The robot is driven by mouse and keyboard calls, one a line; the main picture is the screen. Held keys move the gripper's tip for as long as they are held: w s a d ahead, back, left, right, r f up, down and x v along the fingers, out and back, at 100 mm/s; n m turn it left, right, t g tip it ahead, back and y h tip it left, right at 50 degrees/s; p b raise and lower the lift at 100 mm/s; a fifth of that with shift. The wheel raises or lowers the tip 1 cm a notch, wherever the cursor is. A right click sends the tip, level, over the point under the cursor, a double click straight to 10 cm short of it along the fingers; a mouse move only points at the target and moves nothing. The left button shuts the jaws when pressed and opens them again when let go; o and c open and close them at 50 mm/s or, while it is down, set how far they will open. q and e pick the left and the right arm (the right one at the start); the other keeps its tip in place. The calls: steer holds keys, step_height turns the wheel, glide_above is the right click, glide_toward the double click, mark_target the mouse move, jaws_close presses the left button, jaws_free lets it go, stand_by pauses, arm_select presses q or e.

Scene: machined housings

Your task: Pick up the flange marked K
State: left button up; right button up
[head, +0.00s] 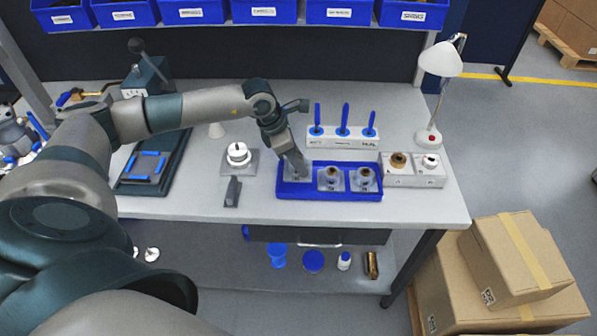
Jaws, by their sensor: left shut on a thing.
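My left gripper (299,172) reaches down into the left compartment of the blue tray (330,195). It is shut on a small part that its fingers mostly hide, just over a clear-grey housing block. Housings with brownish round tops sit in the middle compartment (331,178) and the right compartment (364,178). On a grey two-place stand (412,177) to the right sit a brass flange (398,160) and a silver-white flange (430,161). The marks are too small to read, so I cannot tell which flange bears the K. My right gripper is not in view.
A white round part on a grey plate (253,169) and a dark grey block (233,191) stand left of the tray. Behind the tray is a white rack (342,141) with blue-handled tools. A lamp (439,62) stands at the back right. The table's front strip is clear.

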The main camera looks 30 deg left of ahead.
arm_select(q)
steer(key=s+d+r+b, duration=0.4)
steer(key=d+r, duration=0.3)
steer(key=d, duration=0.3)
steer(key=shift+s+d, duration=0.35)
steer(key=shift+s, duration=0.15)
